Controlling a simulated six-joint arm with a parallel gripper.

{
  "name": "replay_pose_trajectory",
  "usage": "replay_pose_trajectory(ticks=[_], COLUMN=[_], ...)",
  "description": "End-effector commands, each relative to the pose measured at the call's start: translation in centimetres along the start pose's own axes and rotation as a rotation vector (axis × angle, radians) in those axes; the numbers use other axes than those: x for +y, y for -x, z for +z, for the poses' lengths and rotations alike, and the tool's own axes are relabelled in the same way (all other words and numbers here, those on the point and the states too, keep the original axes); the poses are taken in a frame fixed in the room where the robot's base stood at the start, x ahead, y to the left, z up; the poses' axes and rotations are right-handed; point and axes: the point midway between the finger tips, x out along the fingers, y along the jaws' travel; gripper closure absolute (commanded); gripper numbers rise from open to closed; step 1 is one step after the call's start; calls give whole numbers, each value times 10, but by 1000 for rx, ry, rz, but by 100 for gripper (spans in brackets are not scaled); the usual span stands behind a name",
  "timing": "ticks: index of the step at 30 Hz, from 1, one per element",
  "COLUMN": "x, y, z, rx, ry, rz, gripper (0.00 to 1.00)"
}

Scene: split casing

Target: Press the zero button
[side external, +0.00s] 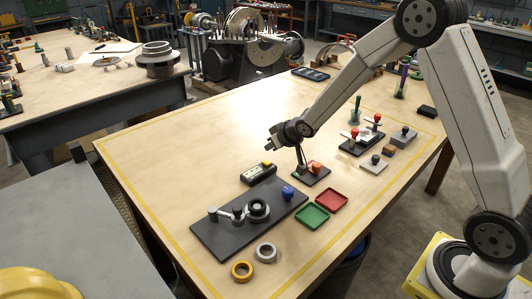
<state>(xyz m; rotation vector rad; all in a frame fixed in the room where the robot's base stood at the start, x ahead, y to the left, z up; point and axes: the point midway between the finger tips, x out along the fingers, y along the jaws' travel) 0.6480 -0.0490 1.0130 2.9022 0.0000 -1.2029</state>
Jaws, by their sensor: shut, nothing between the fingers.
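A small dark device (258,174) with a pale display lies on the wooden table, behind the large dark plate. A yellow button (267,163) shows at its far right end; any marking on it is too small to read. My gripper (271,144) is above the table, above and slightly right of the device in the picture. It is shut and empty, and it looks apart from the button. The exact height of the fingertips above the table cannot be told from this view.
A dark plate (217,241) carries a round fitting and a blue knob. The table's left part is clear.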

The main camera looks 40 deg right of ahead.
Motion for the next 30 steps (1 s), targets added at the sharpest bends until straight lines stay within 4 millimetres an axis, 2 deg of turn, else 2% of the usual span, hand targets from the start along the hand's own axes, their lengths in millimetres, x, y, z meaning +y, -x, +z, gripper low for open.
replay_pose_trajectory(ticks=[6, 12, 30], x=[0, 0, 0], y=[-21, -32, -38], z=[14, 24, 31], rx=[-3, -1, -1], ry=[-1, 0, 0], rz=[-1, 0, 0], gripper=[100, 100, 100])
